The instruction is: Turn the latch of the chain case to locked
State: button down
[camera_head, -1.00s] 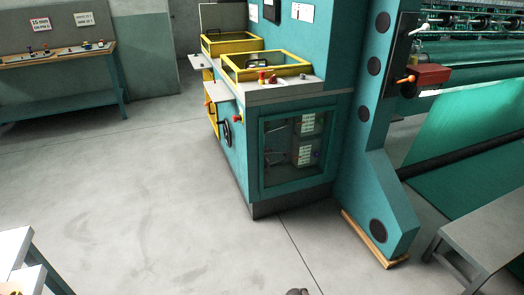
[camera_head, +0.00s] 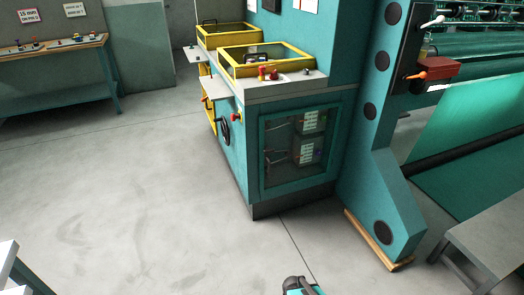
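The teal machine housing (camera_head: 300,92) stands in the middle, with a dark windowed panel (camera_head: 296,148) on its front; which part is the chain case I cannot tell for sure. On its left side are a red knob (camera_head: 236,117), a black round handle (camera_head: 223,132) and an orange-red handle (camera_head: 207,101). No latch and its position can be made out clearly at this size. A teal and black part of my arm end, likely my gripper (camera_head: 300,286), shows at the bottom edge, well apart from the machine. Its fingers cannot be made out.
Yellow-framed boxes (camera_head: 225,72) and red buttons top the housing. A teal post (camera_head: 374,130) with an orange-handled red box (camera_head: 432,69) stands right. A grey bench (camera_head: 488,232) is at lower right, a workbench (camera_head: 60,55) at upper left. The floor (camera_head: 120,190) between is open.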

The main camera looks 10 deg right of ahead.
aim_at(267, 150)
jog(key=i, duration=0.4)
jog(key=u, duration=0.35)
jog(key=k, duration=1.4)
jog(key=z, duration=0.05)
jog(key=i, duration=1.55)
jog(key=u, duration=0.25)
